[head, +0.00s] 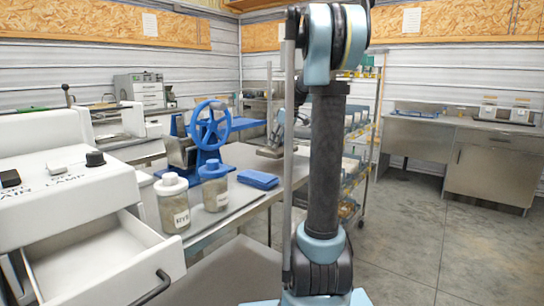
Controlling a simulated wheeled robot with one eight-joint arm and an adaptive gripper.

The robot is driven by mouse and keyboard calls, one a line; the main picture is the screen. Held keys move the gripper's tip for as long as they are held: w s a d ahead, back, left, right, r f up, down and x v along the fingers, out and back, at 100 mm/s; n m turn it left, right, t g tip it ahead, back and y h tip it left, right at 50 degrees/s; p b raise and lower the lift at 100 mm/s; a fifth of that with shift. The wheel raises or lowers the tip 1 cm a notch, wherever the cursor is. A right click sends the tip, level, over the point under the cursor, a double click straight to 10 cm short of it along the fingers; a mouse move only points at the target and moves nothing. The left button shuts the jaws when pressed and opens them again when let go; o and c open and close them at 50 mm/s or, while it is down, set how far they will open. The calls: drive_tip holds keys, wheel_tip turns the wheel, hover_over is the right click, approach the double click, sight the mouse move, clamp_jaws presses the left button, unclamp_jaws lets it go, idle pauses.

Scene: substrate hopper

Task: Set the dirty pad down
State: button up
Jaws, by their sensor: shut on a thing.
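My gripper (276,138) is partly hidden behind my arm, over the metal table (237,152). It points down and is shut on a flat grey-brown pad (270,152), which looks like the dirty pad. I cannot tell whether the pad touches the table top or hangs just above it. A folded blue pad (258,179) lies on the table nearer to me, a little left of and apart from the held one.
Two lidded jars (172,205) (215,188) stand at the table's near left edge. A blue handwheel device (208,130) stands behind them. A white machine (62,190) with an open drawer (105,262) is at the left. The floor at right is clear.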

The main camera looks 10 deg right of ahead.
sight(281, 148)
drive_tip(key=shift+s+f, duration=0.1)
drive_tip(key=shift+f, duration=2.55)
drive_tip(key=o, duration=1.1)
drive_tip(key=shift+c, duration=0.2)
drive_tip(key=shift+d, duration=0.1)
drive_tip(key=v, duration=1.2)
